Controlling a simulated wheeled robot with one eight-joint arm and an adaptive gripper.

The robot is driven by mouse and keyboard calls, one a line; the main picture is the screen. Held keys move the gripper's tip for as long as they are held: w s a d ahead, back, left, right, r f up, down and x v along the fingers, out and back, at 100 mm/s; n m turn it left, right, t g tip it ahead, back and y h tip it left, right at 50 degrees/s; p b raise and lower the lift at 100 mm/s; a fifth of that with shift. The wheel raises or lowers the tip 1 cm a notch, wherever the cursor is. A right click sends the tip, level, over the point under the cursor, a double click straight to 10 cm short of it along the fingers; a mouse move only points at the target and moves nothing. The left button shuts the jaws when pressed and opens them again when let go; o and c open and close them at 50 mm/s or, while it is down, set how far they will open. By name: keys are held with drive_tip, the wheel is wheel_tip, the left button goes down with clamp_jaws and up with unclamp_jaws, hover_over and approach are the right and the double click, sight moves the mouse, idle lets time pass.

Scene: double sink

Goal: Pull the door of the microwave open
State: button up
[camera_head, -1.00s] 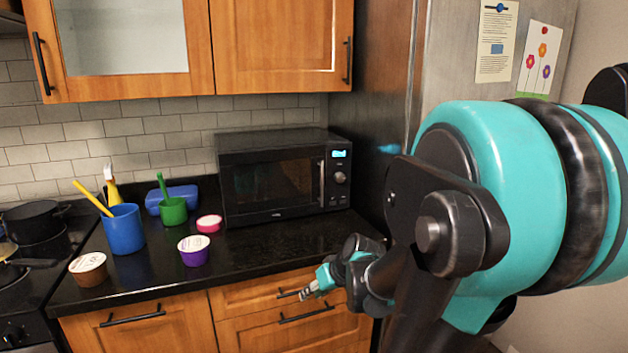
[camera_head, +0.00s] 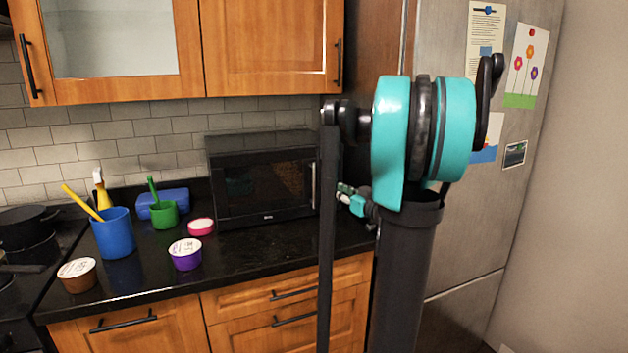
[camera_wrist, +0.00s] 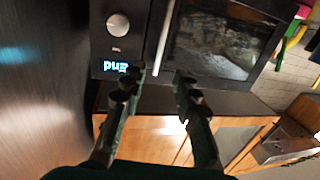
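The black microwave (camera_head: 262,215) stands on the counter against the tiled wall, its door (camera_head: 240,186) shut. Its upright silver handle (camera_head: 314,184) is at the door's right side. In the wrist view the picture is turned over, with the handle (camera_wrist: 164,38), dial and lit display of the microwave at the top. My gripper (camera_wrist: 161,76) is open, its two fingers apart. The handle's near end shows in the gap between the fingertips; I cannot tell whether they touch it. In the head view my gripper (camera_head: 345,190) is right of the handle, partly hidden by my arm.
A purple-sided cup (camera_head: 185,255), pink-sided tub (camera_head: 201,227), green cup (camera_head: 164,214) and blue cup (camera_head: 117,235) stand left of the microwave. The steel fridge (camera_head: 455,230) is close on the right. The counter (camera_head: 265,245) before the microwave is clear.

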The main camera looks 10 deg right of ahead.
sight(314, 178)
drive_tip(key=x, duration=1.4)
drive_tip(key=shift+w+a, duration=0.1)
drive_tip(key=shift+a, duration=0.05)
clamp_jaws()
